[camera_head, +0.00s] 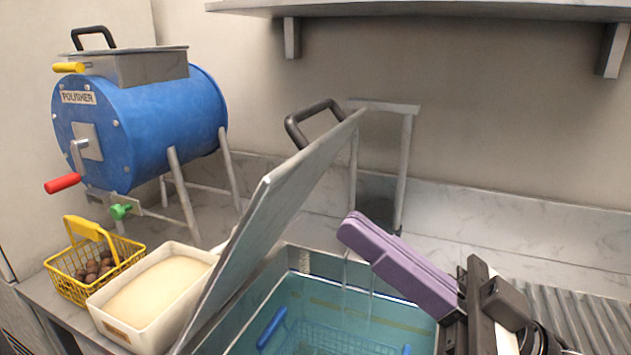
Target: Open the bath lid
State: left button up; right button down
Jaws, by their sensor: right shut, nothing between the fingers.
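The bath (288,267) is a box at the bottom centre with a teal inside. Its grey lid (262,215) is raised and tilted up to the right, with a dark handle (314,117) near its upper edge. A basket with blue handles (271,328) sits inside the bath. My right gripper (352,226) has purple fingers, shut and empty, over the bath's right part. It is apart from the lid. My left gripper is not in view.
A blue polisher drum (150,125) stands at the left. A yellow basket of chestnuts (75,285) and a cream-filled white tub (150,300) sit left of the lid. A metal stand (403,170) is behind the bath. A shelf (440,12) hangs above.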

aim_at(285, 176)
jog(key=p+x, duration=0.1)
jog(key=x, duration=0.4)
jog(key=shift+r, duration=0.1)
jog(key=shift+w+a+r+p, duration=0.25)
jog(key=shift+a+p, duration=0.2)
jog(key=shift+a, duration=0.15)
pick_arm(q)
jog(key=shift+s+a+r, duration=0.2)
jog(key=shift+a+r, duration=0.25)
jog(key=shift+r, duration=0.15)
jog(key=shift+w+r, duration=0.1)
